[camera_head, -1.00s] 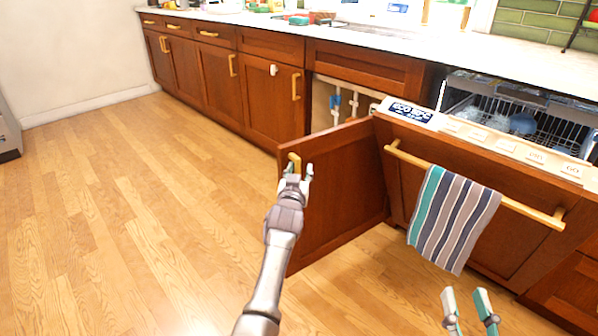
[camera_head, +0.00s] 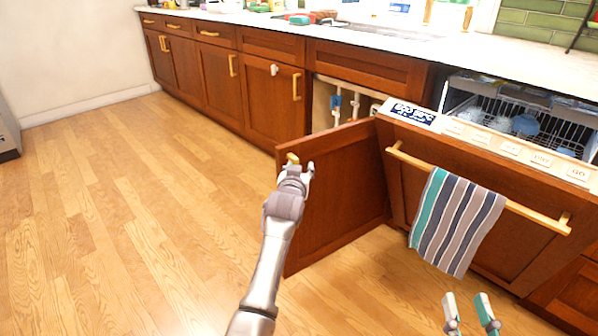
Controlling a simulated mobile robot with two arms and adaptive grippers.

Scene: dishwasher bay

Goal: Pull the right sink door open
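The right sink door (camera_head: 340,195) is a dark reddish wood panel. It stands swung well out from the cabinet, hinged beside the dishwasher. Its handle (camera_head: 292,158) is yellow wood at the door's free edge, mostly hidden by my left gripper. My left gripper (camera_head: 298,168) is at that handle, with its fingers around the handle's upper part; they look closed on it. My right gripper (camera_head: 468,302) is low in the view, open and empty, with its two fingers apart above the floor.
The dishwasher door (camera_head: 470,190) is tilted partly open at the right, with a striped towel (camera_head: 457,220) over its bar. White pipes (camera_head: 345,104) show inside the sink cabinet. The left sink door (camera_head: 272,100) is closed. The wood floor (camera_head: 130,220) at left is clear.

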